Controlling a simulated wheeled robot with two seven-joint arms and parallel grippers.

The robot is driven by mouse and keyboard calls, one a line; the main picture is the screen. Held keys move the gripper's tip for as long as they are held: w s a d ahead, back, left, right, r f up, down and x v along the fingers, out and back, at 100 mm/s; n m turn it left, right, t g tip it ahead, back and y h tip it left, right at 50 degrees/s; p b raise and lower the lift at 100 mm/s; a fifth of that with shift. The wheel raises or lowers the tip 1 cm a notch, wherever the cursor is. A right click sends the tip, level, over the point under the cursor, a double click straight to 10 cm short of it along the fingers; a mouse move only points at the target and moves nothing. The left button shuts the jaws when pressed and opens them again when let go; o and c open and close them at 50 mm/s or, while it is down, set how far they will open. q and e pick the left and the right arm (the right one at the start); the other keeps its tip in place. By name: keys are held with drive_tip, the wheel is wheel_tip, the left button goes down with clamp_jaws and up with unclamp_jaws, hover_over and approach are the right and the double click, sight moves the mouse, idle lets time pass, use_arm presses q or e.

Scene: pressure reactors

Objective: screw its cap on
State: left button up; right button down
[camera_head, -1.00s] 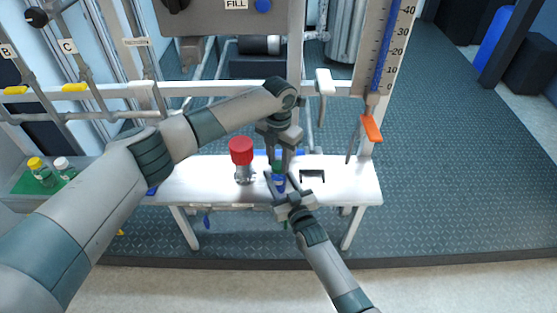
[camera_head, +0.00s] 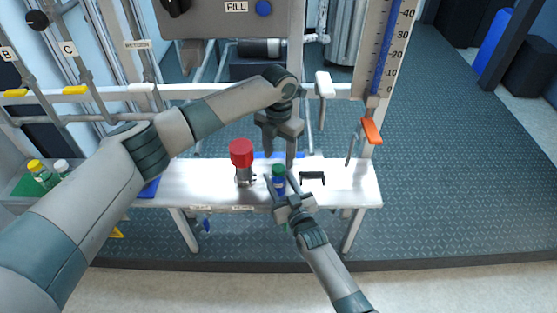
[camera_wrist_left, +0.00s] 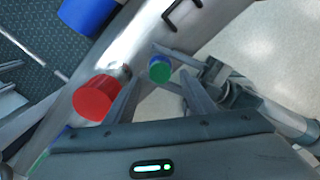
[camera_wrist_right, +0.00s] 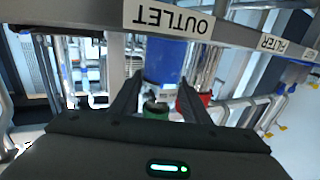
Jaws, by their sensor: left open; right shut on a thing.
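The bottle (camera_head: 279,183) with a blue body stands upright at the front edge of the white bench. Its green cap (camera_head: 279,169) sits on top; I cannot tell how tightly. The cap also shows between the left fingers in the left wrist view (camera_wrist_left: 160,72). My right gripper (camera_head: 279,181) is shut on the bottle's body from the front. The blue body also shows between the fingers in the right wrist view (camera_wrist_right: 165,62). My left gripper (camera_head: 279,154) is open and empty, pointing down just above the cap, apart from it.
A red-topped fitting (camera_head: 241,153) stands close to the left of the bottle. A small black bracket (camera_head: 312,176) is to the right. An orange lever (camera_head: 371,131) hangs at the bench's right end. Yellow- and white-capped bottles stand at far left.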

use_arm(q)
drive_tip(key=shift+r, duration=0.4)
drive_tip(key=shift+c, duration=0.3)
